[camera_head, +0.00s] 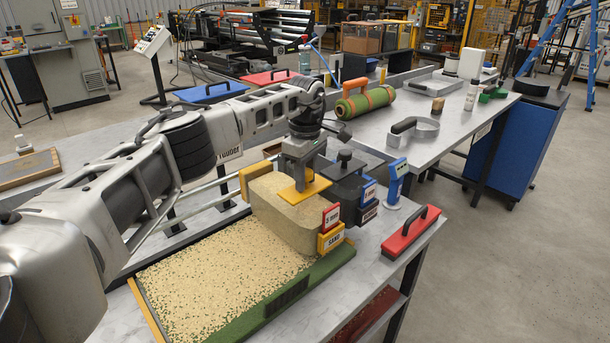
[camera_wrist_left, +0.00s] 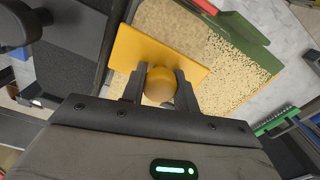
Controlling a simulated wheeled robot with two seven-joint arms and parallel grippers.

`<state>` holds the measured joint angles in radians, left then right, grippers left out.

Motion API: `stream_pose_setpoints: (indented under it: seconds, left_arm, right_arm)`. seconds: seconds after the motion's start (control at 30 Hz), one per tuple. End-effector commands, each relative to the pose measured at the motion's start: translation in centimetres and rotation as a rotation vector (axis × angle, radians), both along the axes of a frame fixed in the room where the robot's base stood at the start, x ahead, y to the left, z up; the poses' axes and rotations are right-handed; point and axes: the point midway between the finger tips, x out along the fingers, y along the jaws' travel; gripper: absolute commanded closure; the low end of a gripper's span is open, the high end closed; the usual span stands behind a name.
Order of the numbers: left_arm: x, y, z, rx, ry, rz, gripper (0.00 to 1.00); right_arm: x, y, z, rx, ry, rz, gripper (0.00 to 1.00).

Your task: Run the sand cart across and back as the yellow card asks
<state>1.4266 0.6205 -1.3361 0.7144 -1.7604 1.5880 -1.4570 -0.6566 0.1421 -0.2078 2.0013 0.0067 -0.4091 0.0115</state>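The sand cart (camera_head: 290,218) is a tan, sand-filled box at the far right end of a speckled turf strip (camera_head: 215,270). A yellow plate (camera_head: 297,190) with a round yellow knob (camera_wrist_left: 160,84) sits on it. A yellow card reading SAND (camera_head: 330,239) is on its front corner, with a red card (camera_head: 331,216) bearing a 3 above it. My left gripper (camera_head: 299,168) points down over the plate. In the left wrist view its fingers (camera_wrist_left: 160,92) are closed around the knob from both sides. My right gripper is not in view.
A dark cart (camera_head: 348,185) with a black knob and blue and red cards stands close behind. A red-backed brush (camera_head: 410,232) lies to the right. A green turf roll (camera_head: 365,101) is on the far table. The near strip surface is clear of tools.

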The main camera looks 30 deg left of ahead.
Motion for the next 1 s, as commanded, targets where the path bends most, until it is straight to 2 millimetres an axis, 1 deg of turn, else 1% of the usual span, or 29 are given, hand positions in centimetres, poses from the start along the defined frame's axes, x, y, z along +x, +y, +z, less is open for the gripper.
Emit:
stream_pose_setpoints:
  seconds: [0.03,0.07,0.1,0.37,0.47,0.53,0.67,0.9,1.0]
  left_arm:
    - [0.4,0.0,0.6,0.001,-0.022,0.002,0.62]
    - [0.4,0.0,0.6,0.001,-0.021,0.002,0.53]
    - [0.4,0.0,0.5,0.001,-0.02,0.002,0.48]
    - [0.3,0.0,0.3,0.0,-0.012,0.001,0.48]
    - [0.3,0.0,0.8,0.0,-0.013,0.001,0.48]
    - [0.3,0.0,1.6,0.001,-0.015,0.001,0.48]
    - [0.3,0.0,4.1,0.001,-0.016,0.002,0.48]
    - [0.3,-0.1,10.2,0.0,-0.018,0.003,0.48]
    - [0.3,-0.1,12.4,0.001,-0.017,0.002,0.48]
  right_arm:
    - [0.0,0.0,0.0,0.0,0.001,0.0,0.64]
    - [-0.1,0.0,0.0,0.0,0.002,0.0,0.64]
    - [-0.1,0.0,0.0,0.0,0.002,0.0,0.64]
    - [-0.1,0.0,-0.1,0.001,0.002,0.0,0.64]
    - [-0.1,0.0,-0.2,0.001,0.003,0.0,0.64]
    - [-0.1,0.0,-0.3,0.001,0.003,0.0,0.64]
    - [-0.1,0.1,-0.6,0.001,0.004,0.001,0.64]
    - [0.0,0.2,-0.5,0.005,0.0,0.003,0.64]
    - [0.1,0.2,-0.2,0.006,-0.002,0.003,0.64]
